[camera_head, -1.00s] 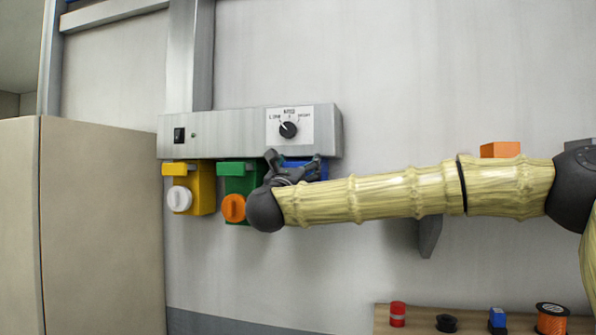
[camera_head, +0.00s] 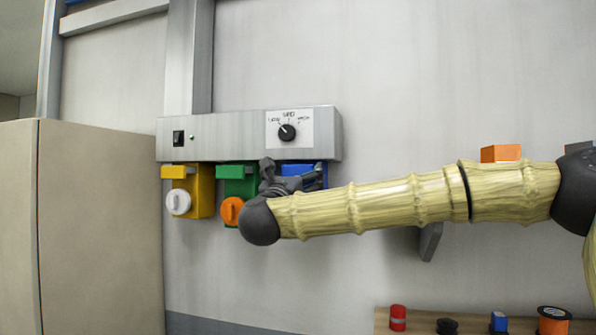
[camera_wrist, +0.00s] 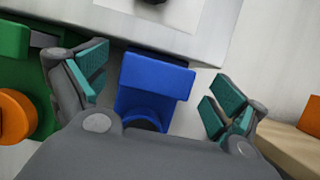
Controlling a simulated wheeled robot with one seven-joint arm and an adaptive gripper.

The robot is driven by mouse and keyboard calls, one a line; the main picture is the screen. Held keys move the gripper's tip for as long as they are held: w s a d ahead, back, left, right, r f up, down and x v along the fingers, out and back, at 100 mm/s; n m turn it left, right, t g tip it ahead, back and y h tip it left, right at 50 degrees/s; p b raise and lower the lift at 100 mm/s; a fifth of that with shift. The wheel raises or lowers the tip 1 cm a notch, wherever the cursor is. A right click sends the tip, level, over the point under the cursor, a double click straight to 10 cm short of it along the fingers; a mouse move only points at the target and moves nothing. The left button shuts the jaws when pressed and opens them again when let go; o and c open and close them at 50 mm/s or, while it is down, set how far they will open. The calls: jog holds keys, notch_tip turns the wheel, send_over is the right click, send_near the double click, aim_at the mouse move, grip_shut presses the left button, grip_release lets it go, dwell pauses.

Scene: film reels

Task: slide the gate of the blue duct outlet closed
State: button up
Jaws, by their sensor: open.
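The blue duct outlet (camera_head: 298,170) hangs under the right end of the grey wall panel, mostly hidden behind my gripper in the head view. In the wrist view, the blue outlet (camera_wrist: 158,82) shows a wide blue block with a darker rounded part below it, partly cut off by my gripper's body. I cannot tell how far its gate is slid. My gripper (camera_wrist: 157,88) is open, with one teal-padded finger on each side of the blue block. Gaps show between the pads and the block. In the head view, my gripper (camera_head: 288,180) is at the outlet.
A green outlet (camera_head: 237,180) with an orange knob is just left of my gripper. A yellow outlet (camera_head: 200,190) with a white knob is further left. The grey panel (camera_head: 235,132) with a dial is above. A shelf with small items (camera_head: 470,322) is at lower right.

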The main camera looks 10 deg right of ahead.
jog(key=v, duration=0.9)
